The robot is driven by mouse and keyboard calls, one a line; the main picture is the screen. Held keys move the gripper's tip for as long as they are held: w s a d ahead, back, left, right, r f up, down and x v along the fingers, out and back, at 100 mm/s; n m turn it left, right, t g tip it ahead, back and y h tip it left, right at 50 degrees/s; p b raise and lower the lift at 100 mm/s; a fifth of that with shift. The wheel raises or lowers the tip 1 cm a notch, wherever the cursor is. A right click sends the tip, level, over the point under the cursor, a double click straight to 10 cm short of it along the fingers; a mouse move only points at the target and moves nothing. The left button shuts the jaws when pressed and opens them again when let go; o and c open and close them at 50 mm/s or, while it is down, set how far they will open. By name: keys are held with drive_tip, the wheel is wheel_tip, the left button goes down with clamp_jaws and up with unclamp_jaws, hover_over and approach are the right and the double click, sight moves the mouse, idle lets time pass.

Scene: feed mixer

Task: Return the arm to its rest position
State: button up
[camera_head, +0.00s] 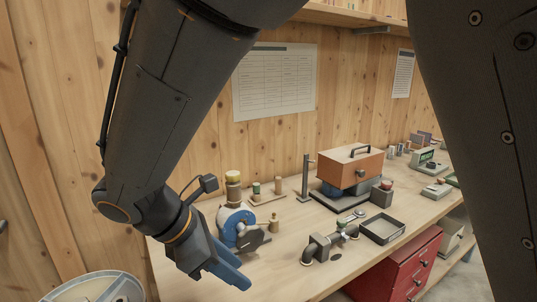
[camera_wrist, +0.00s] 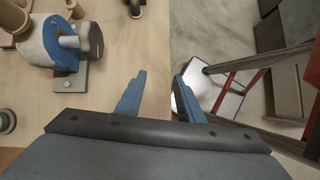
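My gripper (camera_head: 232,268) hangs at the lower left of the head view, in front of the workbench (camera_head: 185,278) near its left end. In the wrist view, the two blue fingers of my gripper (camera_wrist: 158,95) stand apart with nothing between them. The fingers lie over the bench's front edge, with bench top on the left and floor on the right. My arm is bent, with its upper links crossing the head view. The wrist camera sits on a small bracket at the wrist.
A blue and grey machine (camera_head: 240,228) stands close beside my gripper. It also shows in the wrist view (camera_wrist: 62,45). An orange box machine (camera_head: 350,168), a shallow tray (camera_head: 383,229) and pipe fittings (camera_head: 318,249) stand further right. A round container (camera_head: 95,290) is at lower left.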

drive_tip(key=d+f+m+g+y, duration=0.1)
drive_tip(key=d+f+m+y, duration=0.2)
drive_tip(key=d+m, duration=0.8)
drive_tip(key=d+f+m+y, duration=0.3)
drive_tip(key=d+m, duration=0.8)
drive_tip(key=d, duration=0.4)
drive_tip(key=shift+d+f+m+g, duration=0.15)
drive_tip(key=shift+f+m+g, duration=0.25)
drive_tip(key=shift+f, duration=0.1)
drive_tip(key=shift+s, duration=0.1)
